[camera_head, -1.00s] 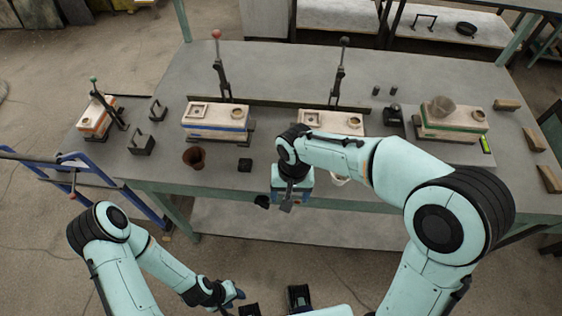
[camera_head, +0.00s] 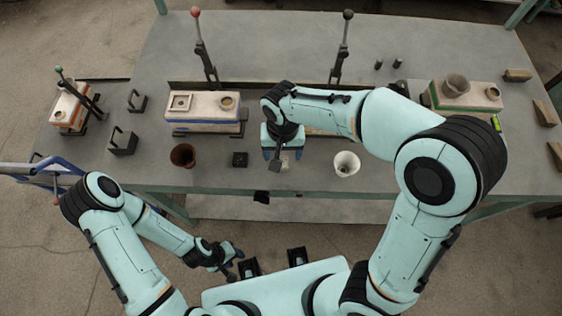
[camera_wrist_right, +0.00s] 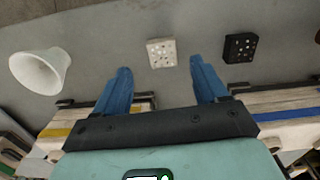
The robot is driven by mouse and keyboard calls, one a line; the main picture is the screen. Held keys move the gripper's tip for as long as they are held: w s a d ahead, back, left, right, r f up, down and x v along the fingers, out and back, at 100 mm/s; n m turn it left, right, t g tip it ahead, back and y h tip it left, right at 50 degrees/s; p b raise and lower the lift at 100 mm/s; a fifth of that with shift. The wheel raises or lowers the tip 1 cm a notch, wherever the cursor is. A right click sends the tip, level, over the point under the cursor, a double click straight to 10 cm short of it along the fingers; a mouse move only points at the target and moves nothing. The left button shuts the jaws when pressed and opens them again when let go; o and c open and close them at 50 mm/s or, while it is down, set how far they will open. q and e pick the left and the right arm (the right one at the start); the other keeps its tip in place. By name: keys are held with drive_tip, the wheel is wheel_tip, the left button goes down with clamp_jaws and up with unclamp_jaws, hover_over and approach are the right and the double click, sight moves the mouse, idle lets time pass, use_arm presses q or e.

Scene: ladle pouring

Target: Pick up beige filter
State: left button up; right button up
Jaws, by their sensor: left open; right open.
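The beige filter (camera_wrist_right: 161,53) is a small, pale square block with holes in its top, resting on the grey table. In the head view the beige filter (camera_head: 285,160) is mostly hidden by my right gripper (camera_head: 284,154). In the right wrist view my right gripper (camera_wrist_right: 160,66) is open and empty. Its two blue fingers are spread, with the filter in line with the gap, just beyond the tips; height above it is unclear. My left gripper (camera_head: 234,252) is open and empty, in front of the table.
A black filter block (camera_head: 240,159) stands left of the beige one, and a white cup (camera_head: 346,164) stands right. A brown cup (camera_head: 183,156) is further left. Boxed stations with levers, such as the blue-striped one (camera_head: 205,127), line the table behind. The front edge is near.

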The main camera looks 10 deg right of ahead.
drive_tip(key=f, duration=0.5)
drive_tip(key=shift+w+a+f, duration=0.1)
drive_tip(key=shift+w+f, duration=0.1)
drive_tip(key=shift+f, duration=0.2)
drive_tip(key=c, duration=1.1)
